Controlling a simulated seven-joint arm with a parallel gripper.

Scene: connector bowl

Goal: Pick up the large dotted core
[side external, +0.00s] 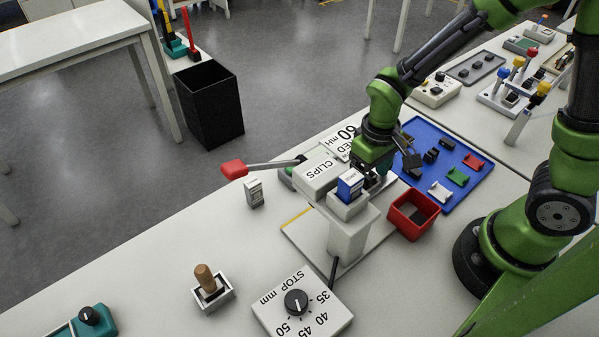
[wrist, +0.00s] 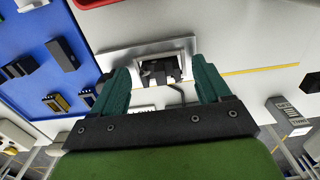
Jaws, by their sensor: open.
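My gripper (wrist: 163,76) is open, its two teal fingers set wide apart. In the wrist view a dark part (wrist: 160,70) sits in a pale metal holder between and beyond the fingertips; nothing is gripped. In the side view my gripper (side external: 372,168) is low over the fixture, behind the white CLIPS box, which hides its tips. Several dark blocks lie on the blue tray; the largest-looking in the wrist view is a black block (wrist: 62,53). Smaller blocks (wrist: 57,102) lie near it. I cannot make out dots on any piece, so I cannot tell which is the large dotted core.
The blue tray (side external: 474,157) also holds green, red and white pieces. A red bin (side external: 413,213) stands beside it. The CLIPS box (side external: 318,172), a blue box (side external: 350,184) and a red-knobbed lever (side external: 234,169) crowd the fixture. The STOP mm dial (side external: 297,302) is in front.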

